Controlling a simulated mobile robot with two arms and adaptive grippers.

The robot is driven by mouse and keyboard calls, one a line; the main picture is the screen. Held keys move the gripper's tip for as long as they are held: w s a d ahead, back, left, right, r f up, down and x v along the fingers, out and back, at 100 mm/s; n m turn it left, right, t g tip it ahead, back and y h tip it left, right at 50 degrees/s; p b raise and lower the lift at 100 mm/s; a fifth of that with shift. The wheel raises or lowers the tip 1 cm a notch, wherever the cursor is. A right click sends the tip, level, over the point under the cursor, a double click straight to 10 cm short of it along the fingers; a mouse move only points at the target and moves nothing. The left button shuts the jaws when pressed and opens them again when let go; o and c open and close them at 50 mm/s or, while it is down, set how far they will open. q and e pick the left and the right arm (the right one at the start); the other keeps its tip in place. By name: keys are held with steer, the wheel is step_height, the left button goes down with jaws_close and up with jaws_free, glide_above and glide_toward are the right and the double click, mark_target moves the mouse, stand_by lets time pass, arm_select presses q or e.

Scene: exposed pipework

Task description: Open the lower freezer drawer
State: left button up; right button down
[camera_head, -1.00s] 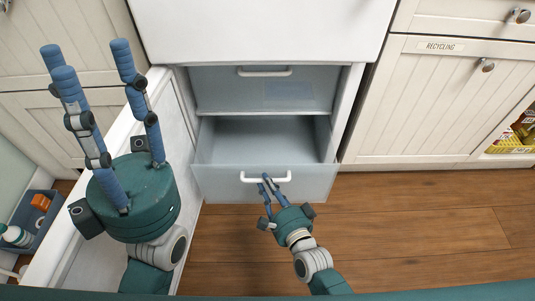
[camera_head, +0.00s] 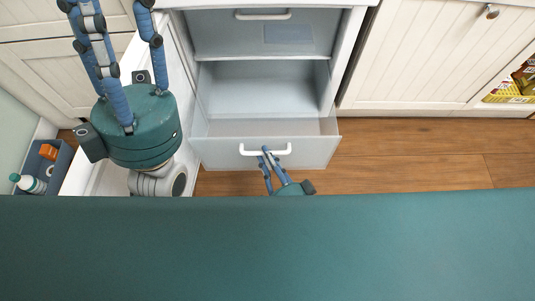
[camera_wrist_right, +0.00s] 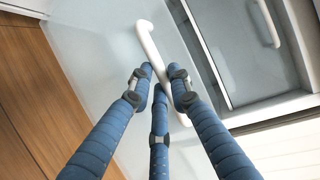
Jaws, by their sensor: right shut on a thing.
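The lower freezer drawer (camera_head: 313,150) is pulled out from the cabinet, and its empty inside shows behind the front panel. Its white bar handle (camera_head: 247,151) runs across the front panel. My right gripper (camera_head: 267,152) is shut on this handle near its middle. In the right wrist view, the blue fingers (camera_wrist_right: 162,92) close around the white handle (camera_wrist_right: 150,47). My left gripper (camera_head: 113,8) is raised at the left with its fingers spread, empty, and its fingertips are cut off by the top edge.
The upper drawer with its own white handle (camera_head: 263,15) is shut. The open white freezer door (camera_head: 102,160) stands at the left. Wooden floor (camera_head: 420,155) is clear at the right.

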steer(key=c, duration=1.6)
jaws_free()
steer(key=v, duration=1.2)
